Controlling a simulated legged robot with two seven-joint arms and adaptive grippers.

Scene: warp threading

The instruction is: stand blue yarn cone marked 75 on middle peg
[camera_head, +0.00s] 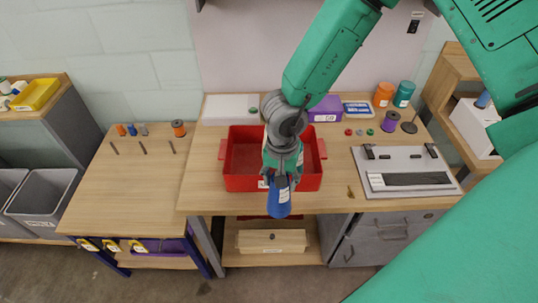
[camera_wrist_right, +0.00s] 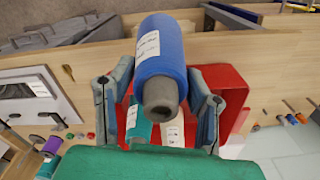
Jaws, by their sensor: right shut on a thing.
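The blue yarn cone (camera_head: 279,199) is in my right gripper (camera_head: 280,183), in front of the red bin near the table's front edge. In the right wrist view the cone (camera_wrist_right: 162,48) shows its white label and grey core end between the two fingers; the label's number is too small to read. The gripper is shut on it. Three thin upright pegs stand bare in a row on the left table; the middle peg (camera_head: 143,148) is well to the left of the cone. My left gripper is not in view.
The red bin (camera_head: 232,184) stands on the central table, under my right arm. Small orange, blue and grey spools stand behind the pegs, with a larger orange spool (camera_head: 178,128) at their right. The left table's front (camera_head: 130,195) is clear. A grey board (camera_head: 400,191) lies right.

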